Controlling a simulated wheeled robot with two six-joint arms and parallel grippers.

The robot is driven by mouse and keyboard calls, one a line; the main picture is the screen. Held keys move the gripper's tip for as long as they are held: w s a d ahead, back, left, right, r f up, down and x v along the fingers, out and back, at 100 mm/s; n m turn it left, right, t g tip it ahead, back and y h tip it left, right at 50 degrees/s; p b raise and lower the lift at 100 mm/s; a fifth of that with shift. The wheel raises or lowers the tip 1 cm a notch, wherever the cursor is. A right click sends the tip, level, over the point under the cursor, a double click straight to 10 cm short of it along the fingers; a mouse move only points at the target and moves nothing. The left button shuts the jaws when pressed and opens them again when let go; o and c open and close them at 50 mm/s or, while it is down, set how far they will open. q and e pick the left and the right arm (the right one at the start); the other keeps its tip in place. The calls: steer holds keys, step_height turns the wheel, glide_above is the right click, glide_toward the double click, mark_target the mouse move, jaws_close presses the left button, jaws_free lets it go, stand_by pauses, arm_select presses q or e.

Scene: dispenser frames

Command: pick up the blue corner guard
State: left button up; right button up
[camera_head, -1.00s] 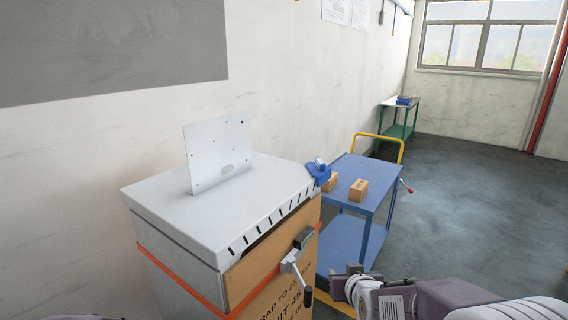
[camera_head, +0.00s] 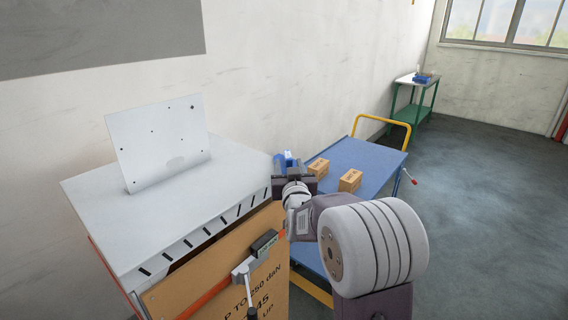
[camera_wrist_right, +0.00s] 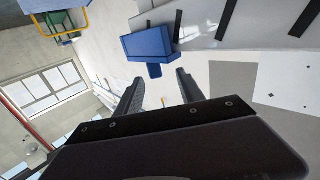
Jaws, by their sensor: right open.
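The blue corner guard (camera_head: 287,157) sits at the right back corner of the pale lid (camera_head: 150,226) on the strapped box. In the head view my right gripper (camera_head: 293,172) is in front of it and covers much of it. In the right wrist view the guard (camera_wrist_right: 147,43) is just beyond the fingertips, with a small tab pointing back toward the gap. My right gripper (camera_wrist_right: 158,82) is open and nothing is between its fingers. My left gripper is not in view.
A strap ratchet (camera_head: 263,243) with a handle sticks out from the cardboard box front (camera_head: 225,283). A white plate (camera_head: 160,147) stands upright on the lid. A blue cart (camera_head: 365,160) with two small cartons stands behind. Open floor lies to the right.

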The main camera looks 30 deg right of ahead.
mark_target(287, 150)
steer(key=shift+w+d, duration=0.35)
steer(key=shift+w, duration=0.3)
steer(key=shift+w+d+f, duration=0.2)
steer(key=shift+w+d, duration=0.2)
steer(key=p+x, duration=0.2)
steer(key=x, duration=0.2)
steer(key=shift+w+r, duration=0.1)
steer(key=shift+w, duration=0.15)
steer(key=shift+w+d, duration=0.1)
steer(key=shift+d, duration=0.05)
steer(key=c, duration=0.8)
jaws_close()
